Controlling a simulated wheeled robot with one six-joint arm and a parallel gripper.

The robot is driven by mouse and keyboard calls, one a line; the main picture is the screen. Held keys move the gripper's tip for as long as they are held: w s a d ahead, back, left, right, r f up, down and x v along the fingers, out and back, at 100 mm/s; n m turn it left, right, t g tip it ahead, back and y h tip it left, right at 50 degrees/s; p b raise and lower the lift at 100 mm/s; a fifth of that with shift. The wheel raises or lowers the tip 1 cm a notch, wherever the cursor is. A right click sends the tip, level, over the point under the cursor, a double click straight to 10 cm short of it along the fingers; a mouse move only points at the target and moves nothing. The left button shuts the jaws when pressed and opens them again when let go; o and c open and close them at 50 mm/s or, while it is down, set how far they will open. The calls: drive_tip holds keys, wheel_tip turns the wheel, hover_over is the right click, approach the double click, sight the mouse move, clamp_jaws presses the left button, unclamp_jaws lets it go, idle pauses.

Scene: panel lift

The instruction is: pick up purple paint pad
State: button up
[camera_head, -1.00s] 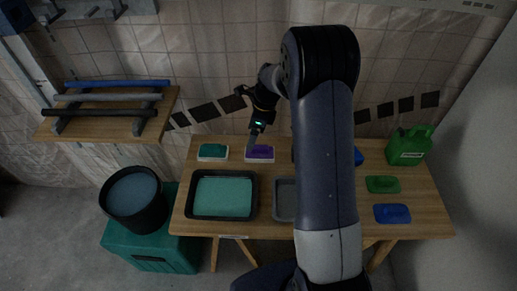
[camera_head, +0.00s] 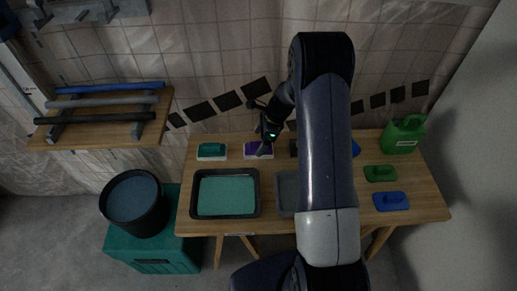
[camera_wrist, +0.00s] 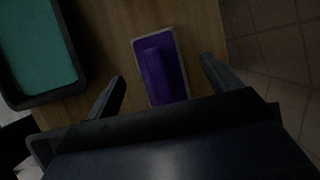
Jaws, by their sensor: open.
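The purple paint pad (camera_head: 256,150) lies on the wooden table (camera_head: 290,226), behind the tray of teal paint. It is purple with a raised handle and a pale base edge. In the wrist view the purple paint pad (camera_wrist: 160,72) sits between the two spread fingers of my gripper (camera_wrist: 163,88), tilted slightly and apart from both. In the head view my gripper (camera_head: 265,145) is above the pad and hides part of its right side. My gripper is open and empty. Its height above the pad is hard to judge.
A black tray of teal paint (camera_head: 253,212) stands in front of the pad. A teal pad (camera_head: 211,151) lies to the left. A grey tray (camera_head: 287,192) is partly behind my arm. Green (camera_head: 380,173) and blue pads (camera_head: 391,201) and a green jug (camera_head: 404,135) are at the right.

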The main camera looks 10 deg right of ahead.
sight(258, 143)
drive_tip(key=x, duration=0.4)
drive_tip(key=shift+s+d+f, duration=0.1)
drive_tip(key=shift+s, duration=0.05)
drive_tip(key=shift+c, duration=0.4)
drive_tip(key=c, duration=1)
drive_tip(key=shift+c, duration=0.2)
wheel_tip(258, 143, up, 10)
drive_tip(key=shift+r, duration=0.1)
